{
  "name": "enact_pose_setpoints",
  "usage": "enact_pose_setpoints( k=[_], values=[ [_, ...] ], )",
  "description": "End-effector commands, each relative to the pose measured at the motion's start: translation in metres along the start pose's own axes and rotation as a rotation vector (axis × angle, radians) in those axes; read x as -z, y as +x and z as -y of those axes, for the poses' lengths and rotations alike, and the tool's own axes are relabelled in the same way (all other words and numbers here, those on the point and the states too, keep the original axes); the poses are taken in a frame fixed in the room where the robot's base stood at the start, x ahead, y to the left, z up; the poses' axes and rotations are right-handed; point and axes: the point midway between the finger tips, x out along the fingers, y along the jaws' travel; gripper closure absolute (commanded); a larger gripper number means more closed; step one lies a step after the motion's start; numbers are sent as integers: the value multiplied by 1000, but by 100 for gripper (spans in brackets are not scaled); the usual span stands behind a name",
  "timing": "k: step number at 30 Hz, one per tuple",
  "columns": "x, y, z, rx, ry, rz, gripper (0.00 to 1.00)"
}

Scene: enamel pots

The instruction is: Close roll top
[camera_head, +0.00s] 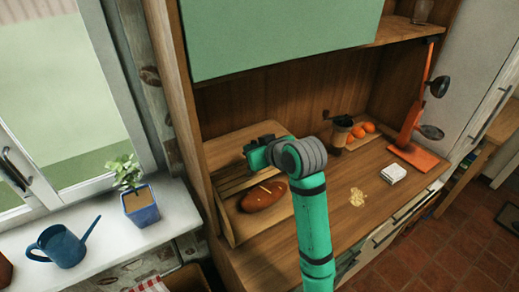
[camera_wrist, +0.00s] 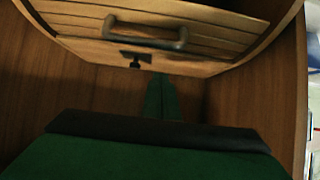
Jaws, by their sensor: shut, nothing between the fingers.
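The wooden bread box (camera_head: 228,150) stands at the left end of the counter. Its slatted roll top (camera_head: 232,183) is open enough that a brown loaf (camera_head: 263,197) shows inside. In the wrist view the slatted roll top (camera_wrist: 85,22) fills the upper part, with a bar handle (camera_wrist: 148,33) and a small dark fitting below it. My gripper (camera_wrist: 161,80) is shut and empty, its fingers pointing toward the roll top's lower edge, below the handle. In the head view my gripper (camera_head: 258,145) is over the box, partly hidden by my wrist; contact cannot be told.
A green panel (camera_head: 275,35) hangs above. The front middle of the counter is mostly clear.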

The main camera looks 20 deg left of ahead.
Motion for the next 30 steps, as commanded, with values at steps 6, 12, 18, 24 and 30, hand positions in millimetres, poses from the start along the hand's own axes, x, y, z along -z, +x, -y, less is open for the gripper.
enact_pose_setpoints(
  k=[6, 12, 18, 24, 30],
  values=[
    [-30, -14, -4, -7, 6, -1, 100],
    [-37, -17, -4, -6, 6, -1, 100],
    [-37, -17, -4, -6, 5, -1, 100],
    [-38, -18, -4, -7, 6, -5, 100],
    [-48, -28, -12, -19, 16, -40, 100]
  ],
)
